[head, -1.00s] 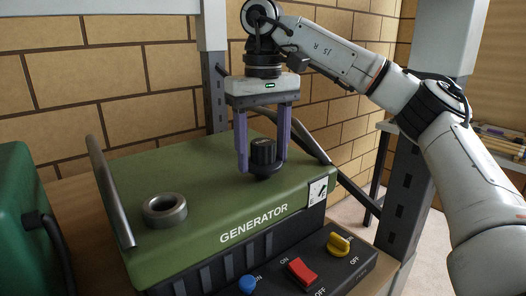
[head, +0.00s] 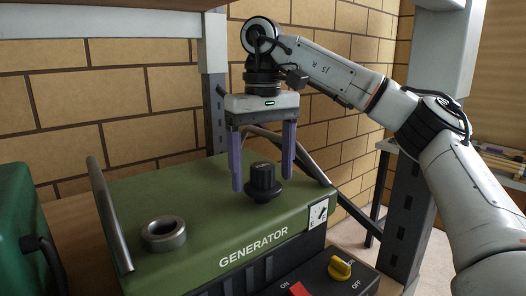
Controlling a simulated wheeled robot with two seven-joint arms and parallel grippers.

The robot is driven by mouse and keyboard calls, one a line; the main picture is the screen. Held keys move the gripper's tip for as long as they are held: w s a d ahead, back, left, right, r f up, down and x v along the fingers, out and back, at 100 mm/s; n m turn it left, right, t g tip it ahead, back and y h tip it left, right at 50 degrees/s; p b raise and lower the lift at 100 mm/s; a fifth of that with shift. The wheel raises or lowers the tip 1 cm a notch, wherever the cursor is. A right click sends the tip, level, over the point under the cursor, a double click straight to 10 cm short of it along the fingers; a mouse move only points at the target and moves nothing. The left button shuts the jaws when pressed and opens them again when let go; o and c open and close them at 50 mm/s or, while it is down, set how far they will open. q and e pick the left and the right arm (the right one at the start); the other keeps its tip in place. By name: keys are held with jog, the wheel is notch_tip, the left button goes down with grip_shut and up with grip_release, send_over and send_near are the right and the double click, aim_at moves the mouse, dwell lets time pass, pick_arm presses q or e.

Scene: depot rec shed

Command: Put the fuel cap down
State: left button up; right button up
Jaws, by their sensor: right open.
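The black fuel cap (head: 263,184) stands upright on the green top of the generator (head: 130,205), toward its right side. My right gripper (head: 262,183) points down over the cap. Its two purple fingers are open, one on each side of the cap, with a gap showing on both sides. The metal filler neck (head: 164,234) is an open ring at the left of the generator top, apart from the cap. My left gripper is not in view.
A yellow knob (head: 341,268) and a red switch (head: 299,289) sit on the front panel. A tubular handle (head: 108,212) rises at the generator's left edge. A grey shelf post (head: 407,215) stands close on the right. A green container (head: 20,235) is at far left.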

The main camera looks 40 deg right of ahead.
aim_at(263, 165)
notch_tip(263, 165, up, 6)
jog(key=shift+r, duration=0.25)
jog(key=shift+s, duration=0.15)
dwell(0.6)
